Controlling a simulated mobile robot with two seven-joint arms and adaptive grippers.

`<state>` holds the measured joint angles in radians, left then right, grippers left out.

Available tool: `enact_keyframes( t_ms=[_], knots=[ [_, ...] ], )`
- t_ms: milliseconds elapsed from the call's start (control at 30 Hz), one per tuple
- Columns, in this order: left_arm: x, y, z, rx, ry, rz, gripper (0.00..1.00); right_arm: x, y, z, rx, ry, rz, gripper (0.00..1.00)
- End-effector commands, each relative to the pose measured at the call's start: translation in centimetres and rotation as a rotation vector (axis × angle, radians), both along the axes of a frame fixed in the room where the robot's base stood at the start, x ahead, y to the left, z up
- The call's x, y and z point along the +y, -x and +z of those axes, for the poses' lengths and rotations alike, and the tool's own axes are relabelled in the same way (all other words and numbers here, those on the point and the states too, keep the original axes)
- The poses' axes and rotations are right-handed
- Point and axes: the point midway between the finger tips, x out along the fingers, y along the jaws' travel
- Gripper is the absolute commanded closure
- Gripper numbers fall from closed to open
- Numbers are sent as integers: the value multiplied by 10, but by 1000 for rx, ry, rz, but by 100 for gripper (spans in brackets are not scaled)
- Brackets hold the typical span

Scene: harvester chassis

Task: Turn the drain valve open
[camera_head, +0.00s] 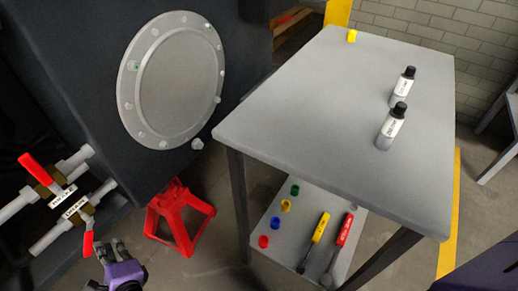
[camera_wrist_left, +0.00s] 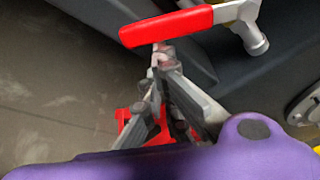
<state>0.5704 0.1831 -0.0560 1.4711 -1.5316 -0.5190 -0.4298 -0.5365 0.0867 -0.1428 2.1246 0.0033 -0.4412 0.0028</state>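Two pipes with red-handled valves stick out of the dark chassis at the left of the head view. The upper valve's red handle (camera_head: 38,172) points up and left. The lower valve's red handle (camera_head: 88,243) hangs down beside a white label (camera_head: 75,208), which seems to read DRAIN. In the left wrist view, a red handle (camera_wrist_left: 166,26) lies across the top, beyond the fingertips (camera_wrist_left: 158,78); contact cannot be told. My right gripper is out of view.
A red jack stand (camera_head: 178,215) stands on the floor right of my left gripper. A grey table (camera_head: 310,110) holds two bottles and a yellow item; its lower shelf (camera_head: 268,215) holds coloured caps and tools. A round bolted cover (camera_head: 172,80) is on the chassis.

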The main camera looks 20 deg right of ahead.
Motion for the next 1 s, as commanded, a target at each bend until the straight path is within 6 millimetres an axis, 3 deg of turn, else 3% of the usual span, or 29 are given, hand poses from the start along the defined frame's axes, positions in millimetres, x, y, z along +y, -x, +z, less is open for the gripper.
enact_keyframes(
  t_ms=[33, 500, 1000],
  knots=[
    [7, 2, 11, 21, -40, 5, 100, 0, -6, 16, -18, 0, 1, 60],
    [40, 23, 31, 270, -409, 6, 100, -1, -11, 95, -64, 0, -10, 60],
    [59, 37, 55, 457, -687, 5, 100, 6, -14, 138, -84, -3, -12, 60]
  ],
)
